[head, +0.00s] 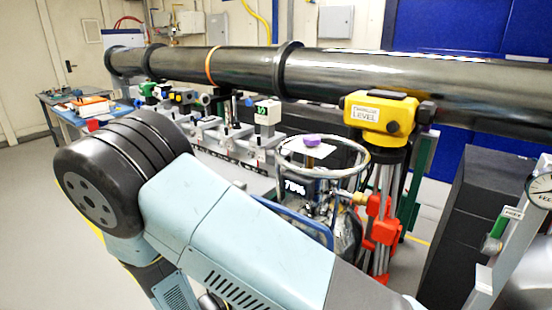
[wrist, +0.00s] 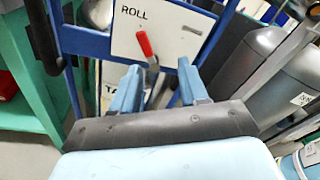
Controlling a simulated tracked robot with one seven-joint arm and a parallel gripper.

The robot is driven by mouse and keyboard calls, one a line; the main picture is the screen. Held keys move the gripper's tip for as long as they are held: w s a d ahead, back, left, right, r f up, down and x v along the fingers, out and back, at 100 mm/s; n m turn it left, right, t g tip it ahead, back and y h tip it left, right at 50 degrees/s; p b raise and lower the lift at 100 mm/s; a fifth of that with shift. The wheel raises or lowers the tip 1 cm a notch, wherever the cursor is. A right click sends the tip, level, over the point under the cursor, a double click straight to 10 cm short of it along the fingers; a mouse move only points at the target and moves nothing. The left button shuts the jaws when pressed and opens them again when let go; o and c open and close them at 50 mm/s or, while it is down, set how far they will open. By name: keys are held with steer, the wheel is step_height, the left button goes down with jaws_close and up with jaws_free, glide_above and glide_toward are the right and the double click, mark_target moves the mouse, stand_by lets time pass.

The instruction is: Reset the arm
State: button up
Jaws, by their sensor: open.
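My gripper (wrist: 159,78) shows in the wrist view, with its two blue fingers apart and nothing seen between them except the background. Beyond the fingers is a white panel (wrist: 200,35) marked ROLL. A lever with a red handle (wrist: 145,43) stands in front of the panel, its handle just above the gap between the fingers. I cannot tell whether a finger touches the lever or panel. In the head view my bent arm crosses the lower left and middle, and my gripper is not visible there.
A long dark pipe (head: 370,75) spans the head view. A yellow level (head: 380,116) stands on a red-jointed tripod beside a wire-ringed vessel. A blue workbench (head: 70,117) is at left. Grey cylinders (wrist: 245,60) and a green frame (wrist: 28,85) flank my gripper.

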steer(key=d+r+m+g+y, duration=0.4)
steer(key=d+r+m+g, duration=0.8)
steer(key=d+r+m, duration=0.7)
steer(key=s+d+r+m+t+y, duration=0.2)
steer(key=s+d+r+m+y, duration=0.2)
steer(key=r+m, duration=0.3)
steer(key=s+d+r+m+t+y, duration=0.3)
steer(key=s+d+r+m, duration=0.3)
steer(key=r, duration=0.3)
steer(key=shift+s+d+r+m+y, duration=0.3)
steer(key=shift+s+d+m+y, duration=0.1)
steer(key=shift+m, duration=0.2)
